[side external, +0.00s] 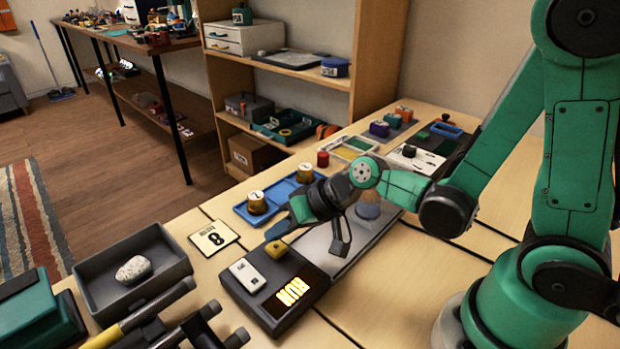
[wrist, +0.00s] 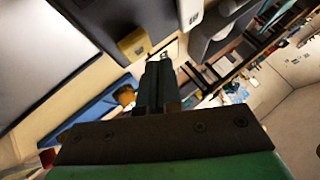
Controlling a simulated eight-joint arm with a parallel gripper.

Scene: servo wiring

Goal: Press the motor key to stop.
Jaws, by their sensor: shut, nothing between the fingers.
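The motor key appears to be the yellow key (side external: 276,249) on the dark console (side external: 290,312), beside a white block-like key (side external: 247,276). A lit display (side external: 292,291) on the console glows orange-yellow and seems to read RUN, upside down. My gripper (side external: 274,232) is shut and empty, its fingertips close above the yellow key. In the wrist view, the shut fingers (wrist: 158,62) point beside the yellow key (wrist: 133,43), slightly to its right. I cannot tell whether they touch it.
A blue tray (side external: 240,211) with brass pieces stands behind the console. A numbered card (side external: 214,238) lies left of it. A dark tray (side external: 167,251) holds a pale stone (side external: 133,270). Tubes on a rack (side external: 140,318) stand at the front left. A grey plate (side external: 325,240) adjoins the console.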

